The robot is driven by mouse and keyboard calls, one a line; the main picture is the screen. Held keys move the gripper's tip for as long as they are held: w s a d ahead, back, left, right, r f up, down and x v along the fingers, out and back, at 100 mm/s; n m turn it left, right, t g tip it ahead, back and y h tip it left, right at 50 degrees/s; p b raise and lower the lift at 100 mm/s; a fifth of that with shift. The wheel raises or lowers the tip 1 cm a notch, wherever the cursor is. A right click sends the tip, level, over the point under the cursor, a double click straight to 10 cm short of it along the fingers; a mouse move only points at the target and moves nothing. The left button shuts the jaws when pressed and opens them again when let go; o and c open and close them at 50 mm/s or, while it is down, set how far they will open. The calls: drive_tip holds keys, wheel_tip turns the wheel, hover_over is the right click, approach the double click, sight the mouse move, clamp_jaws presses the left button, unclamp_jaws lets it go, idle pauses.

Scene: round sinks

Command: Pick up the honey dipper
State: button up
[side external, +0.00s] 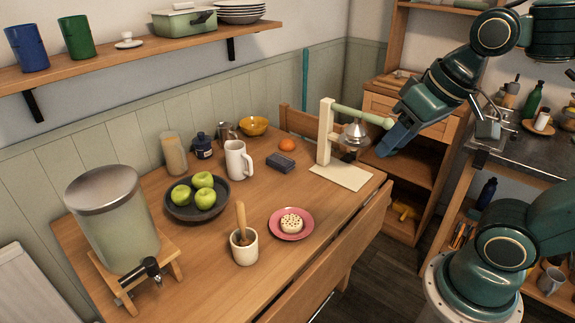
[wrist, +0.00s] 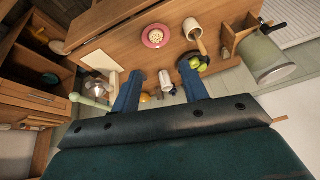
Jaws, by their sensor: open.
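A wooden stick (side external: 241,217), which I take as the honey dipper, leans in a small white cup (side external: 244,249) near the front of the table; its lower end is hidden inside the cup. The wrist view also shows the stick (wrist: 202,46) and the cup (wrist: 192,29). My gripper (side external: 388,147) is open and empty, high at the table's right end beside a stand, well away from the cup. Its two blue fingers are spread apart in the wrist view (wrist: 158,70).
A cream stand with a green arm (side external: 326,135) rises close to my gripper. A pink plate (side external: 275,229) holding a round pale item, a white mug (side external: 238,160), a dark bowl (side external: 181,213) of green apples and a drink dispenser (side external: 112,220) surround the cup. Bare wood lies in front.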

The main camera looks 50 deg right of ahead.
drive_tip(key=w+a+m+g, duration=0.1)
drive_tip(key=w+a+m, duration=0.1)
drive_tip(key=w+m, duration=0.5)
drive_tip(key=m+g+y, duration=0.1)
drive_tip(key=m+g, duration=0.2)
drive_tip(key=m, duration=1.1)
hover_over(239, 203)
drive_tip(key=d, duration=0.2)
wheel_tip(239, 203, down, 10)
drive_tip(key=shift+s+a+f, duration=0.1)
drive_tip(key=shift+s+a, duration=0.05)
drive_tip(key=shift+s, duration=0.2)
drive_tip(key=shift+f, duration=0.1)
drive_tip(key=shift+w+a+f, duration=0.1)
drive_tip(key=shift+a+f, duration=0.1)
drive_tip(key=shift+f, duration=1.2)
drive_tip(key=shift+w+a+f, duration=0.1)
drive_tip(key=shift+a+f, duration=0.05)
drive_tip(key=shift+f, duration=1.2)
drive_tip(key=shift+w+a+f, duration=0.1)
drive_tip(key=shift+a+f, duration=0.1)
drive_tip(key=shift+f, duration=1.2)
drive_tip(key=shift+w+a+f, duration=0.1)
drive_tip(key=shift+a+f, duration=0.15)
drive_tip(key=shift+f, duration=1.05)
drive_tip(key=shift+a+f, duration=0.2)
drive_tip(key=shift+f, duration=1.05)
